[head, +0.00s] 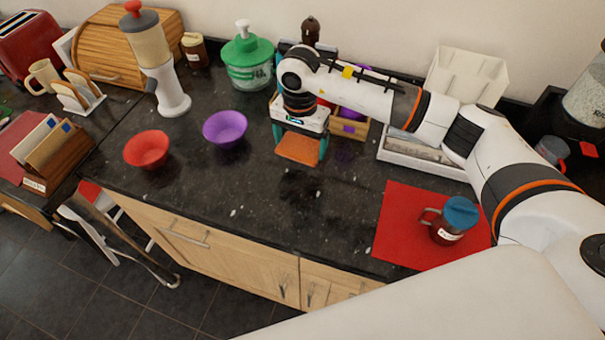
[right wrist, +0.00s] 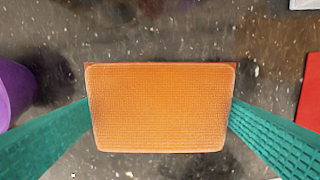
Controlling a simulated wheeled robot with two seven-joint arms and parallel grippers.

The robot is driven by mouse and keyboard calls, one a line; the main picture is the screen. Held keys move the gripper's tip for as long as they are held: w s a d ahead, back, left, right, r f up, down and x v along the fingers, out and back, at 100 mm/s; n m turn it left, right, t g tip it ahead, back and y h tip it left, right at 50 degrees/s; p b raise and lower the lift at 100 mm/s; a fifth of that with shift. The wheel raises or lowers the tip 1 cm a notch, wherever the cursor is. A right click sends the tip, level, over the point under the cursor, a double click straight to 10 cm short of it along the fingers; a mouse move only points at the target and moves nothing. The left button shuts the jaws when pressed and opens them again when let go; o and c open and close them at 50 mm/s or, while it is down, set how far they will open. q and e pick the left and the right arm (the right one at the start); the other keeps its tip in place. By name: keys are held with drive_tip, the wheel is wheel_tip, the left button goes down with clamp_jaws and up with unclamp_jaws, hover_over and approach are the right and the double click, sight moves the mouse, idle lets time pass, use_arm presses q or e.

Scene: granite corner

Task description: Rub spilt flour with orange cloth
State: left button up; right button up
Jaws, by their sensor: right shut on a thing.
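The orange cloth (head: 298,152) is a flat, rounded rectangular pad with a woven texture. It shows whole in the right wrist view (right wrist: 160,108). My right gripper (head: 299,147) is shut on it, with a teal finger at each side edge, over the middle of the dark counter. I cannot tell whether the cloth touches the counter. Pale specks (head: 233,212) lie on the counter in front of it; I cannot tell flour from the stone's own flecks. My left gripper is not in view.
A purple bowl (head: 225,128) stands close left of the cloth, and a red bowl (head: 146,149) farther left. A red mat (head: 398,222) with a blue-lidded jar (head: 454,221) lies at right. Behind are a green-lidded tub (head: 248,60) and a wooden crate (head: 347,128). The front counter strip is clear.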

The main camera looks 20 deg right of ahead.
drive_tip(key=shift+r, duration=0.95)
